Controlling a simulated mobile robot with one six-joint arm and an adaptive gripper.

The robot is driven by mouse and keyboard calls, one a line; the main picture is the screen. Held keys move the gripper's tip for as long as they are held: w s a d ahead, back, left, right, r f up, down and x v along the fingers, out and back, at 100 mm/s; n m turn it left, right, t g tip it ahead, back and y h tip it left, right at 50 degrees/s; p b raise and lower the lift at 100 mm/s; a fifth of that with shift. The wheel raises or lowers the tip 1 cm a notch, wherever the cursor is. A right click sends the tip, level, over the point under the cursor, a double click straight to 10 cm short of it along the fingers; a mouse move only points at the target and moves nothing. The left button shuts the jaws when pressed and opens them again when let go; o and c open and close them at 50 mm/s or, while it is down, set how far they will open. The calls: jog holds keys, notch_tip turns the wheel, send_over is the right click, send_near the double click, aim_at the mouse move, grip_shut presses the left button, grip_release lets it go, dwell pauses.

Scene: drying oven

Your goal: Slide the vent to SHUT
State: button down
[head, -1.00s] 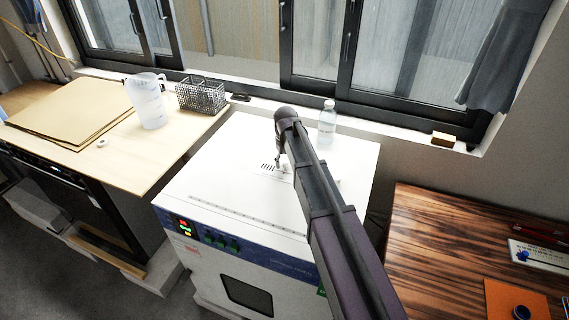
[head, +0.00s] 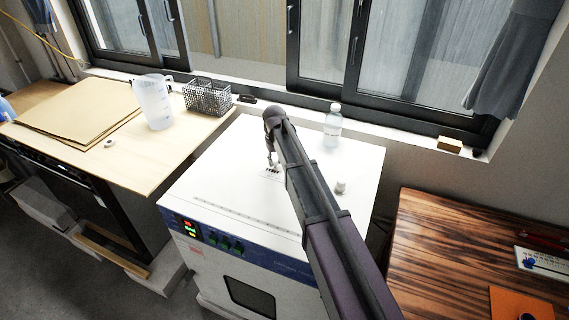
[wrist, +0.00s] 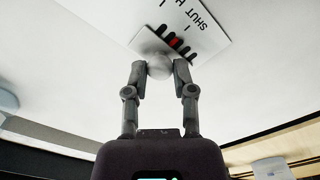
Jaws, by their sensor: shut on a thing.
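The drying oven (head: 225,180) is a white box with a blue control strip. The vent plate (head: 264,177) lies on its top, with dark slots partly hidden by my gripper (head: 272,164). My gripper (wrist: 160,68) is shut on a round grey knob (wrist: 159,67) at the plate's near edge. The knob covers part of the plate, so its exact place against the marks cannot be told.
A small grey cap (head: 341,187) and a clear bottle (head: 333,125) stand on the oven top, right of my arm. A jug (head: 154,103) and wire basket (head: 207,97) stand on the left bench. A wooden table (head: 440,245) is at right.

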jog(key=shift+w+a, duration=0.2)
jog(key=shift+a, duration=0.05)
jog(key=shift+c, duration=2.3)
grip_release()
jog(key=shift+s+r, duration=0.1)
